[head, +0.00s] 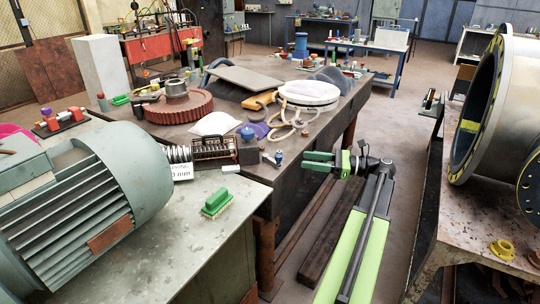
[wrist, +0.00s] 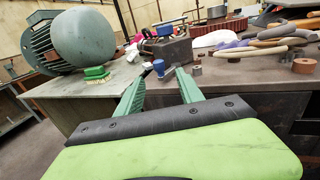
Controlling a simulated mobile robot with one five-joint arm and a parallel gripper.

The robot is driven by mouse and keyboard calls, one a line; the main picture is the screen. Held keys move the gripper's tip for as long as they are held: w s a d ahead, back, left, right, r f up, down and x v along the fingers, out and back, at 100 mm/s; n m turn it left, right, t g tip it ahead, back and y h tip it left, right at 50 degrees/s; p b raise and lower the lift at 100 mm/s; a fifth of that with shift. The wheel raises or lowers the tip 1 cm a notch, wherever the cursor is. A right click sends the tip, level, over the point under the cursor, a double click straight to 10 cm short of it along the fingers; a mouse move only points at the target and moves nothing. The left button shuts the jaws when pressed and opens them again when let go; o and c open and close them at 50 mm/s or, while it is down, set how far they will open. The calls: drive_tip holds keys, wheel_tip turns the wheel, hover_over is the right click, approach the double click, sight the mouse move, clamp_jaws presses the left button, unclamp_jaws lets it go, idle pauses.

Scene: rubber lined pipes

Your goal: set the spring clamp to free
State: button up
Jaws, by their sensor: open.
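My gripper (head: 305,161) is open and empty, with two green fingers pointing left past the front edge of the dark workbench (head: 180,131). In the wrist view my gripper (wrist: 158,77) has its fingers spread, pointing at the bench edge. A small blue-topped piece (head: 278,157) stands on the bench just beyond the fingertips. In the wrist view it shows between them (wrist: 158,68), apart from both. I cannot surely tell which thing is the spring clamp. An orange-tan piece with a dark opening (head: 259,101) lies farther back on the bench.
Tan loops (head: 284,128), a red gear-like ring (head: 178,107) and a white ring (head: 308,92) crowd the bench. A large grey motor (head: 85,190) and green brush (head: 217,203) stand left. Large lined pipes (head: 497,100) stand right. Floor shows between the benches.

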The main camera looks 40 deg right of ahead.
drive_tip(key=x, duration=1.4)
drive_tip(key=shift+w, duration=0.15)
clamp_jaws()
drive_tip(key=shift+r, duration=0.1)
idle(0.5)
